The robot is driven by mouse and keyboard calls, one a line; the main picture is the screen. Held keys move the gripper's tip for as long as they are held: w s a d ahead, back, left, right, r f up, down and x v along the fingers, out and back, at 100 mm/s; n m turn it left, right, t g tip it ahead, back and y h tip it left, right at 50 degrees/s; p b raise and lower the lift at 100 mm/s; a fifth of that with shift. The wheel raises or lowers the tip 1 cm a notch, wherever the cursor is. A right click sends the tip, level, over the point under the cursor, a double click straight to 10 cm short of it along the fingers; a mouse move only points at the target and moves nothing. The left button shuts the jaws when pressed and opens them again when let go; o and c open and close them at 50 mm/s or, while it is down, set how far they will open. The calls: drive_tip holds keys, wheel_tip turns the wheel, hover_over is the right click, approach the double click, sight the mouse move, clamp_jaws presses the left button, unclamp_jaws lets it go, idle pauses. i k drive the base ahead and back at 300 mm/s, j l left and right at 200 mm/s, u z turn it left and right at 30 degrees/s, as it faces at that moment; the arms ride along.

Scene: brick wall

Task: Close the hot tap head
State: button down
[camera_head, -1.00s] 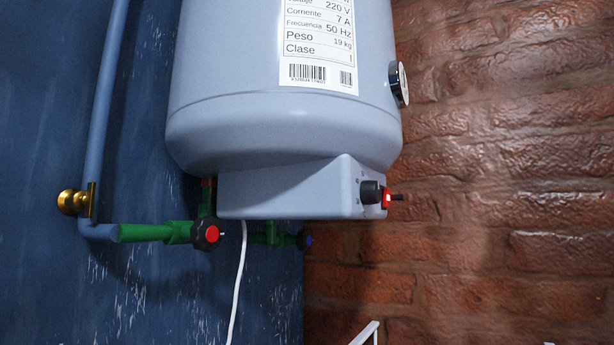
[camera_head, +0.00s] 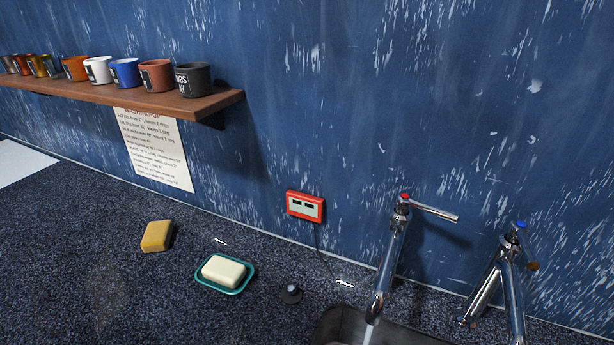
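The hot tap (camera_head: 391,262) is chrome and stands at the sink's back edge, right of centre. Its head has a red cap (camera_head: 405,197) and a lever handle (camera_head: 436,212) that points to the right. A pale stream of water (camera_head: 367,334) shows below its spout. The cold tap (camera_head: 489,287), with a blue cap (camera_head: 519,225), stands to its right; its lower parts are cut off by the frame. My gripper is not in view.
The sink basin (camera_head: 330,322) is at the bottom edge. Soap in a teal dish (camera_head: 225,287), a yellow sponge (camera_head: 157,236) and a dark plug (camera_head: 291,295) lie on the counter. A red-framed device (camera_head: 305,206) is at the wall. A mug shelf (camera_head: 135,104) is at upper left.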

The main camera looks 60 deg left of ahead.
sight(403, 201)
drive_tip(key=u, duration=1)
